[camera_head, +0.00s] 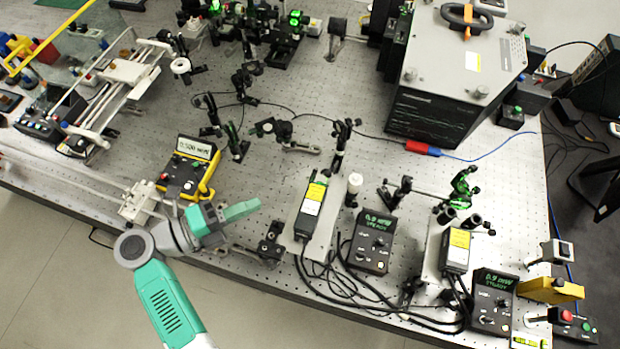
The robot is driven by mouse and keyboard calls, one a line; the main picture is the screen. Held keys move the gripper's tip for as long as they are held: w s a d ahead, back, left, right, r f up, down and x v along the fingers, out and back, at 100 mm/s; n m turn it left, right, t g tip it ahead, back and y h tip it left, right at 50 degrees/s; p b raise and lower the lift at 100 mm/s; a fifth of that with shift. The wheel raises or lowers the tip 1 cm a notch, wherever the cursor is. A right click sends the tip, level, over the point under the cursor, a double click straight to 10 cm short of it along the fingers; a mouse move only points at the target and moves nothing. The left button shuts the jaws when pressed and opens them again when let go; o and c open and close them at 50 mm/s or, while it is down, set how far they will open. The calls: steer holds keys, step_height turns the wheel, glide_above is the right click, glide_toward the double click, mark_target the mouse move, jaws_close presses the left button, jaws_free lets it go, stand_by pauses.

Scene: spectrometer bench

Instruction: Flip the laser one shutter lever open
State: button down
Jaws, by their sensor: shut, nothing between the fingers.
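Two black laser heads with yellow labels sit on pale mounts: a left laser head (311,203) near the middle and a right laser head (456,248). I see no marking that tells which is laser one. A shutter lever cannot be made out clearly on either head at this size. My gripper (241,209) has green fingers, shut and empty. It points right, above the bench's front part, left of the left laser head and apart from it in the picture.
A yellow power meter (188,168) stands just behind my gripper. A left controller (373,243) and a right controller (493,301) with green displays stand beside the laser heads. Black cables (345,287) loop along the front edge. Optic posts and a large grey instrument (465,55) stand farther back.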

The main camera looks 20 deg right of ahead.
steer(key=shift+d, duration=0.15)
steer(key=d, duration=0.4)
steer(key=d+p, duration=0.1)
steer(key=d, duration=0.4)
steer(key=w+d+f, duration=0.1)
steer(key=d, duration=0.3)
steer(key=shift+d+p, duration=0.3)
steer(key=shift+d, duration=0.1)
